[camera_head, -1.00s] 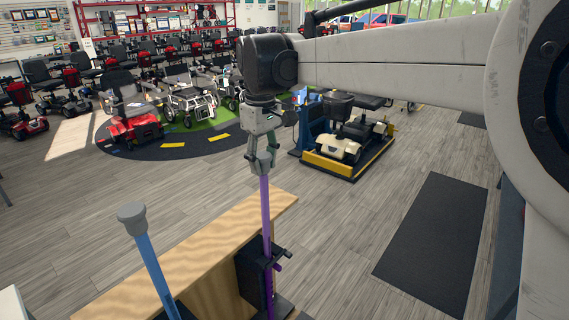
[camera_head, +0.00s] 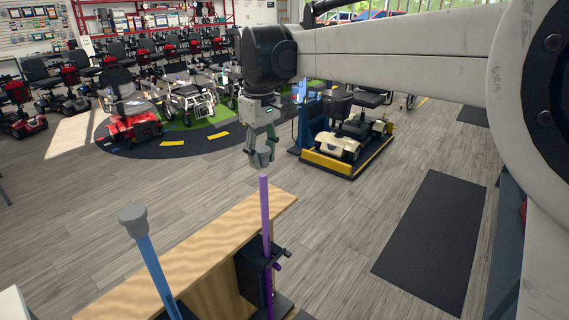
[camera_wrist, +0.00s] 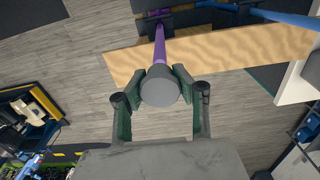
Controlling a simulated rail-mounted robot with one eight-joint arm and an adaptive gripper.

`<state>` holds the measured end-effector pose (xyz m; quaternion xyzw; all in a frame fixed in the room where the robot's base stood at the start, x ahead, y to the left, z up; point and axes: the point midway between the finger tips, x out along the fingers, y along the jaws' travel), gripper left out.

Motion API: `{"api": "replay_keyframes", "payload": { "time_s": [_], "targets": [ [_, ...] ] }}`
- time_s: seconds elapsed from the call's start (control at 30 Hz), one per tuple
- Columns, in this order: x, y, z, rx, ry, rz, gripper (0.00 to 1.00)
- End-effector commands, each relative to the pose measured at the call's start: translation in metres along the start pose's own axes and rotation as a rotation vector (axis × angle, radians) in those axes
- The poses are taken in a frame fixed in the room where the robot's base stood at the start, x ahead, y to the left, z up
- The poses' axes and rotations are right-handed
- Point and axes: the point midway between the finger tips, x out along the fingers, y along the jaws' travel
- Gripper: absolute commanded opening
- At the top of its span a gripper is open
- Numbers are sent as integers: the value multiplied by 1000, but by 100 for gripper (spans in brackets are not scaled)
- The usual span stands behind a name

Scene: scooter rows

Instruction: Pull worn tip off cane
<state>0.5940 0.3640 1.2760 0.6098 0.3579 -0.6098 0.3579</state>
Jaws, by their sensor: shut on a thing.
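My gripper (camera_head: 262,158) is shut on a grey rubber tip (camera_wrist: 160,86), which sits between its fingers. In the head view the tip shows just above the bare upper end of the purple cane (camera_head: 265,215), with a small gap between them. The purple cane stands upright in a black clamp holder (camera_head: 258,268) at the bench's edge. In the wrist view the purple cane (camera_wrist: 160,45) runs off behind the tip. A blue cane (camera_head: 157,270) with a grey tip (camera_head: 133,219) on its upper end stands to the left.
The wooden bench top (camera_head: 205,240) lies beside the canes. A dark mat (camera_head: 430,240) lies on the floor at right. A cream scooter (camera_head: 352,135) stands on a yellow-edged platform behind. Rows of scooters fill the back; the grey floor between is clear.

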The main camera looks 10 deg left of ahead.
Motion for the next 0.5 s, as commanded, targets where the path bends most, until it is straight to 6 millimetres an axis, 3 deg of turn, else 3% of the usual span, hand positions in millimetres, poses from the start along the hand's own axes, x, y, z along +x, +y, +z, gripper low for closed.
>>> {"api": "replay_keyframes", "payload": {
  "time_s": [0.5],
  "targets": [
    [-27, 0, 0, 0, 0, 0, 0]
  ]
}}
